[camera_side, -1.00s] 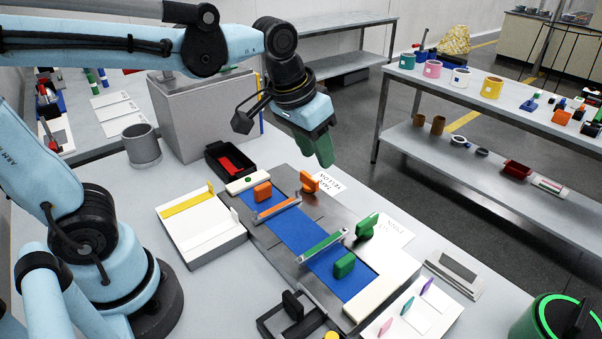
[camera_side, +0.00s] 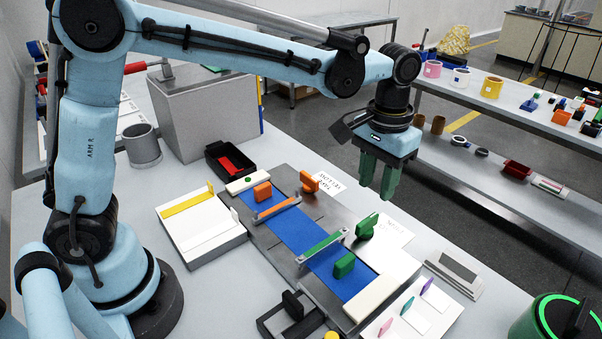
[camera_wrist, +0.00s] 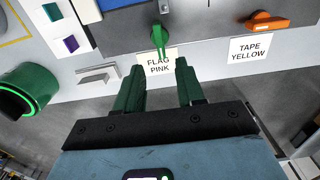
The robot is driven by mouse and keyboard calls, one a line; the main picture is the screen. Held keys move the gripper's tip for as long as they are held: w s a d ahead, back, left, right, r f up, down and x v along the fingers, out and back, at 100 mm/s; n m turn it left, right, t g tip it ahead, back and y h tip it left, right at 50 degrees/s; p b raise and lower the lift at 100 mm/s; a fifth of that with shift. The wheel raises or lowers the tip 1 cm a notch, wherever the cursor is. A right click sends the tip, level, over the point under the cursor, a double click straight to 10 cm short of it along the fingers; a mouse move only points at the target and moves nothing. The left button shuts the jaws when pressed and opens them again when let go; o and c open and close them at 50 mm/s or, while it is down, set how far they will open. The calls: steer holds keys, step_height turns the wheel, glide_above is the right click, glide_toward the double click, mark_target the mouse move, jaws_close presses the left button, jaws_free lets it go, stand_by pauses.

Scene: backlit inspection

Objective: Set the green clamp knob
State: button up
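The green clamp knob (camera_side: 366,226) stands on the grey plate beside the blue strip, near the green bar (camera_side: 322,247). In the wrist view the green knob (camera_wrist: 160,40) is ahead of the fingertips, roughly between them, with its narrow handle pointing toward my gripper. My gripper (camera_side: 377,175) has green fingers pointing down; it is above the table, up and behind the knob, and not touching it. In the wrist view the fingers of my gripper (camera_wrist: 157,72) are apart with nothing between them.
An orange knob (camera_side: 310,183) stands farther back on the plate. A card reading "FLAG PINK" (camera_wrist: 158,62) lies by the green knob, and "TAPE YELLOW" (camera_wrist: 249,50) by the orange one. A green block (camera_side: 344,265) and an orange block (camera_side: 262,193) sit on the blue strip (camera_side: 300,230).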

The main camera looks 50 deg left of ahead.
mark_target(370, 217)
step_height(370, 217, down, 9)
steer(key=shift+r, duration=0.15)
stand_by(0.4)
jaws_close()
